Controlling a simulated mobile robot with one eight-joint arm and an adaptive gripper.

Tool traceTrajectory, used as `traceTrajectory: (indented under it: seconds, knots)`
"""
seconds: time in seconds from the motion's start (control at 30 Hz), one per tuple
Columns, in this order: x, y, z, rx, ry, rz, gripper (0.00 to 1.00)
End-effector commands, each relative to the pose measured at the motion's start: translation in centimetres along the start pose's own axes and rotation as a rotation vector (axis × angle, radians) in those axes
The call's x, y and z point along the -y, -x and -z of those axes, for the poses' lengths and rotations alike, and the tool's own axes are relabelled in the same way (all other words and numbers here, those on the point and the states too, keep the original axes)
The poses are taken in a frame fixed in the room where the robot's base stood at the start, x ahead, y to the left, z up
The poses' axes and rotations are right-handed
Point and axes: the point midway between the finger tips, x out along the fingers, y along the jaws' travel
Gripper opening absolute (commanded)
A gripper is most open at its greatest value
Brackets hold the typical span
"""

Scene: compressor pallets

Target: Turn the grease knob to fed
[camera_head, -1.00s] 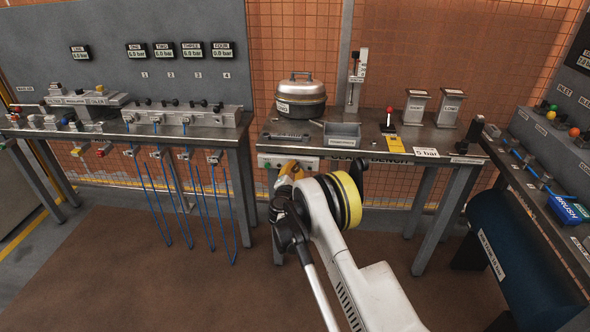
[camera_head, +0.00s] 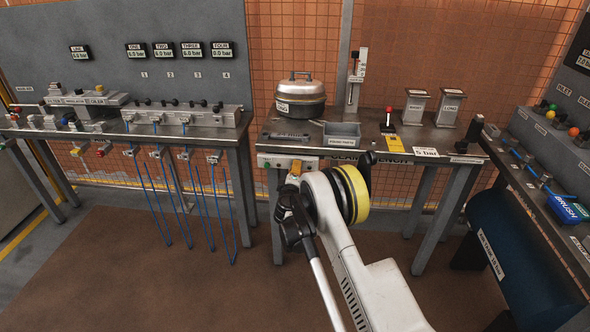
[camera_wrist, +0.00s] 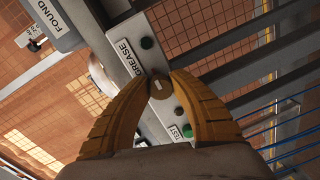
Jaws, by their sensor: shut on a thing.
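The grease knob (camera_wrist: 160,86) is a small round brown knob with a pale mark on its face. It sits on a light panel beside the label GREASE (camera_wrist: 130,57) in the wrist view. My gripper (camera_wrist: 161,83) has two orange ribbed fingers shut on the knob, one on each side. In the head view my gripper (camera_head: 295,168) is at the front edge of the bench, mostly hidden behind my own wrist. I cannot read which position the knob points to.
A green button (camera_wrist: 187,131) by a TEST label and small dark round parts (camera_wrist: 147,43) lie close to the fingers. The bench (camera_head: 365,145) carries a round lidded pot (camera_head: 301,98), a grey tray (camera_head: 342,140) and a red-topped lever (camera_head: 388,122). Blue hoses (camera_head: 200,205) hang at left.

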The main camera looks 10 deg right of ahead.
Motion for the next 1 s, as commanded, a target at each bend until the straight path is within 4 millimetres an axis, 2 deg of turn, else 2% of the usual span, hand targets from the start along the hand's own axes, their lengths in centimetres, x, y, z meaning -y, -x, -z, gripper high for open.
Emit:
traceTrajectory:
  seconds: [1.0]
  knots:
    - [0.27, -0.01, -0.1, -0.092, -0.959, 0.02, 0.0]
